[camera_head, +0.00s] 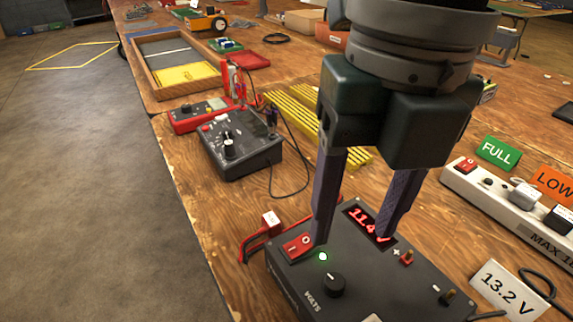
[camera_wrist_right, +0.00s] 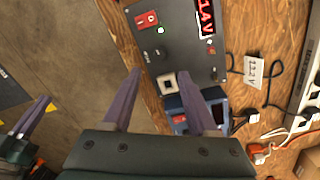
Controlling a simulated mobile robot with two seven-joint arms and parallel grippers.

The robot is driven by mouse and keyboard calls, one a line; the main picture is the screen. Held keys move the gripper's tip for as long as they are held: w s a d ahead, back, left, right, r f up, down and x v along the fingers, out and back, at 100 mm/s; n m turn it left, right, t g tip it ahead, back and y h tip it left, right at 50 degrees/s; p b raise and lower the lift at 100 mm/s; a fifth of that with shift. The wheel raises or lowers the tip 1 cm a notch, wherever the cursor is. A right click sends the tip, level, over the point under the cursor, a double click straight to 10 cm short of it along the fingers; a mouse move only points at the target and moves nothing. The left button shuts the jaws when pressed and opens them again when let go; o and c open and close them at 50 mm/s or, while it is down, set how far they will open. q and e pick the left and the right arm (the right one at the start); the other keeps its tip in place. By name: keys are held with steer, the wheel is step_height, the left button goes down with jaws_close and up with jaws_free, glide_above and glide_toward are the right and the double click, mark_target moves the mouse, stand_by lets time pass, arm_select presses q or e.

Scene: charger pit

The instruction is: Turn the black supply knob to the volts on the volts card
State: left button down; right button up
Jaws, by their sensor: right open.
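The black supply box (camera_head: 400,285) stands on the bench; its red display (camera_head: 368,222) reads 11.4 V and a green lamp is lit. Its black knob (camera_head: 334,284), with a white pointer mark, is by the VOLTS label. The volts card (camera_head: 504,290) reads 13.2 V and also shows in the right wrist view (camera_wrist_right: 253,71). My right gripper (camera_head: 350,240) is open and empty, its purple fingers pointing down over the box, apart from the knob. My left gripper (camera_wrist_right: 42,106) shows at the left of the right wrist view; its opening is unclear.
A red rocker switch (camera_head: 298,246) sits by the lamp, and terminals on the box's right. A white power strip (camera_head: 500,208) with FULL and LOW cards lies right. A grey knobbed meter box (camera_head: 240,145) with cables stands behind. A blue device (camera_wrist_right: 216,96) is near the supply.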

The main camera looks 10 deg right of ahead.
mark_target(336, 282)
steer(key=f+b, duration=0.1)
steer(key=f, duration=0.3)
steer(key=f+b, duration=0.1)
steer(key=f, duration=0.4)
steer(key=shift+s+a, duration=0.1)
steer(key=shift+a, duration=0.1)
steer(key=shift+c, duration=1.3)
jaws_close()
